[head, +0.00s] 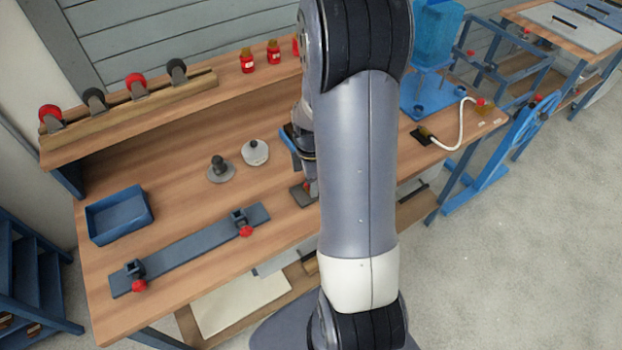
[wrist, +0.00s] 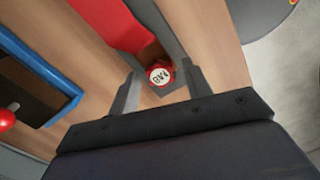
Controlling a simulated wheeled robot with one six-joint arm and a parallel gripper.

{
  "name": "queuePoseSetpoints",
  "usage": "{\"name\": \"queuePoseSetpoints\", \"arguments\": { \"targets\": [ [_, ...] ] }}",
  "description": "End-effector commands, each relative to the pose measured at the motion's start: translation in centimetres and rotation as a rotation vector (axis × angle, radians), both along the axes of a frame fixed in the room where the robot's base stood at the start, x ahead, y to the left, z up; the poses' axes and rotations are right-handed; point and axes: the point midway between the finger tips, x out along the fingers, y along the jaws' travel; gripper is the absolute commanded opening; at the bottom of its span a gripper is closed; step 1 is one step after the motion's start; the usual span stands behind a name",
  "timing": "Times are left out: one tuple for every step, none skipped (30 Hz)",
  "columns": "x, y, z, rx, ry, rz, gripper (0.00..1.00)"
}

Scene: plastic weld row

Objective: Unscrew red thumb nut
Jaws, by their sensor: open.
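The red thumb nut (wrist: 160,76) has a white, lettered round top and shows in the wrist view. It sits on a grey plate, close to the end of a red bar (wrist: 118,22). My gripper (wrist: 161,88) is open, with one fingertip on each side of the nut. I see gaps beside the nut, and I cannot tell how far down the fingers reach. In the head view my arm hides most of this spot; part of a dark grey plate (head: 301,196) shows beside it on the bench.
A grey rail (head: 190,250) with two red-knobbed clamps and a blue tray (head: 119,213) lie on the wooden bench to the left. Two round grey pieces stand behind the rail, including a light one (head: 255,153). A blue fixture (head: 428,95) stands at the back right.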

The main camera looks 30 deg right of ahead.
Motion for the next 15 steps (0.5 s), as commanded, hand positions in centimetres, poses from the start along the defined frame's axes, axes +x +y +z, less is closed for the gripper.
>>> {"name": "queuePoseSetpoints", "arguments": {
  "targets": [
    [0.01, 0.00, -0.04, 0.000, -0.001, -0.053, 0.47],
    [0.01, 0.00, -0.04, 0.000, 0.000, -0.087, 0.47],
    [0.01, 0.00, -0.04, 0.000, 0.000, -0.133, 0.47],
    [0.01, 0.00, -0.04, 0.000, 0.000, -0.167, 0.47],
    [0.01, 0.00, -0.04, 0.000, 0.000, -0.201, 0.47],
    [0.01, 0.00, -0.04, 0.000, 0.000, -0.247, 0.47],
    [0.01, 0.00, -0.04, 0.000, 0.000, -0.281, 0.47],
    [0.01, 0.00, -0.04, 0.000, 0.000, -0.316, 0.47],
    [0.01, 0.00, -0.04, 0.000, 0.000, -0.360, 0.47],
    [0.01, 0.00, -0.04, 0.000, 0.000, -0.394, 0.47],
    [0.01, 0.00, -0.04, 0.000, 0.000, -0.429, 0.47],
    [0.01, 0.00, -0.04, 0.000, 0.000, -0.475, 0.47],
    [0.00, 0.00, -0.04, 0.000, 0.000, -0.509, 0.47],
    [0.01, 0.00, -0.04, 0.000, 0.000, -0.543, 0.47],
    [0.01, 0.00, -0.04, 0.000, 0.000, -0.589, 0.47]
  ]
}}
